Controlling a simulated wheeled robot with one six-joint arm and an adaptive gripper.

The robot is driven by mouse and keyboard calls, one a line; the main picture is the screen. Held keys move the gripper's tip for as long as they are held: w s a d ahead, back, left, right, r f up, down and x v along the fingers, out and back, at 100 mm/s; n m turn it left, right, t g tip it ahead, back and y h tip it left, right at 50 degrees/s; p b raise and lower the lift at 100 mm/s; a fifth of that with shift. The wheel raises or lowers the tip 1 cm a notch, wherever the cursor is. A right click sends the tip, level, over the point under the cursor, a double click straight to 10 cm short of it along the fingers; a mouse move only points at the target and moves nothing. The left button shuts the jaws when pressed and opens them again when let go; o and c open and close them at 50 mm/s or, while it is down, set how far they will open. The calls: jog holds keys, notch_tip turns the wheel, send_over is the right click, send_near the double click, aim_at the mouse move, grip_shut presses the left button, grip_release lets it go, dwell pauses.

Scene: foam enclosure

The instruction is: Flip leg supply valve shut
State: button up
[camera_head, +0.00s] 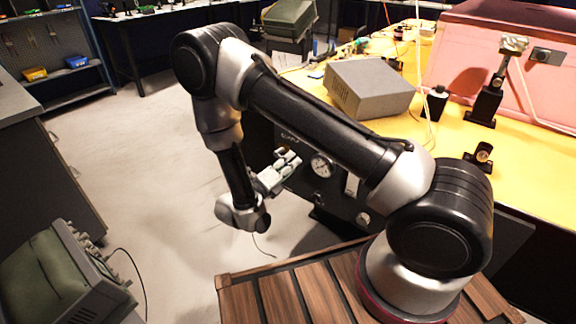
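A dark panel (335,203) stands below the front edge of the yellow table, with a round white gauge (321,165) and pale lettering on it. My gripper (289,159) is just left of the gauge, close to the panel face. Its fingers point toward the panel. The view is too small to tell whether they are apart or closed, or whether they touch anything. I cannot make out a valve handle with certainty; my gripper and arm cover parts of the panel. A pale upright piece (352,184) and a small round fitting (363,218) show right of the gauge, beside my arm.
The yellow table (447,134) holds a grey box (369,87), a black stand (486,103) and a pink foam enclosure (475,62). A green-grey instrument (62,277) is at the lower left. The pale floor (130,165) left of my arm is open.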

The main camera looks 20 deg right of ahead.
jog(key=shift+c, duration=0.5)
grip_shut()
jog(key=shift+f+m, duration=0.1)
jog(key=shift+m, duration=0.2)
jog(key=shift+w+a+f+m, duration=0.15)
jog(key=shift+f+m, duration=0.1)
jog(key=shift+m, duration=0.35)
jog(key=shift+w+a+f+m, duration=0.15)
jog(key=shift+f+m, duration=0.1)
jog(key=shift+m, duration=0.35)
jog(key=shift+w+a+f+m, duration=0.3)
jog(key=shift+w+m, duration=0.2)
jog(key=shift+m, duration=1.05)
jog(key=shift+w+a+f+m, duration=0.25)
jog(key=shift+w+a+m, duration=0.25)
jog(key=shift+m, duration=1.1)
jog(key=shift+w+a+f+m, duration=0.25)
jog(key=shift+w+m, duration=0.3)
jog(key=shift+m, duration=1)
jog(key=shift+o, duration=0.5)
grip_release()
